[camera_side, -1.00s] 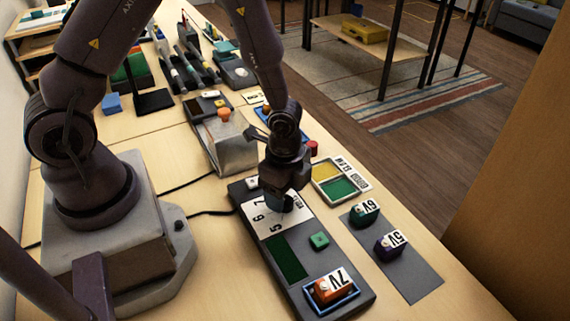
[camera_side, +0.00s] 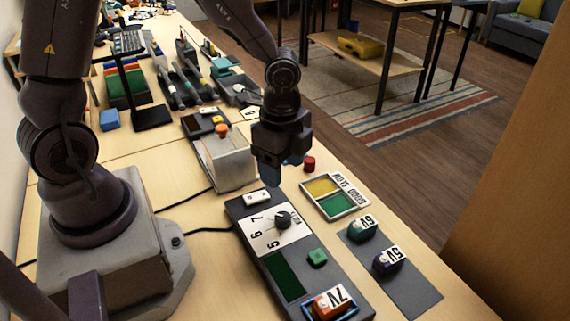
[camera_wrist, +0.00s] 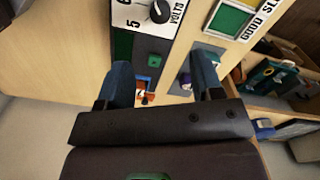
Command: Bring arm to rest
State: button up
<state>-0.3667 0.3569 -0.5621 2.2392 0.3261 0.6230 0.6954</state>
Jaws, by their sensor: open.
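My gripper (camera_side: 272,180) hangs in the air above the far end of the dark control panel (camera_side: 318,278), clear of the black volts knob (camera_side: 284,219). In the wrist view its two blue fingers (camera_wrist: 161,82) are apart with nothing held between them. The knob also shows at the top of the wrist view (camera_wrist: 159,11), on the white dial plate marked 5, 6 and 7. An orange block labelled 7V (camera_side: 328,303) sits in the blue-rimmed slot at the near end of the panel.
A green 6V block (camera_side: 362,229) and a purple 5V block (camera_side: 388,260) stand on a grey mat (camera_side: 415,289). A yellow and green tray (camera_side: 325,198), a red cap (camera_side: 310,163) and a grey box (camera_side: 228,166) with an orange button are near. Tools lie farther back.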

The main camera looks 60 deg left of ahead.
jog(key=s+a+r+n+t, duration=0.2)
jog(key=s+r+n, duration=0.3)
jog(key=r, duration=0.4)
jog(key=s+a+r+n+t, duration=0.2)
jog(key=s+r+n+t, duration=0.1)
jog(key=s+r+n, duration=0.3)
notch_tip(320, 180, up, 4)
jog(key=shift+a+f+n+t, duration=0.15)
jog(key=shift+n+t, duration=0.15)
jog(key=shift+n, duration=0.7)
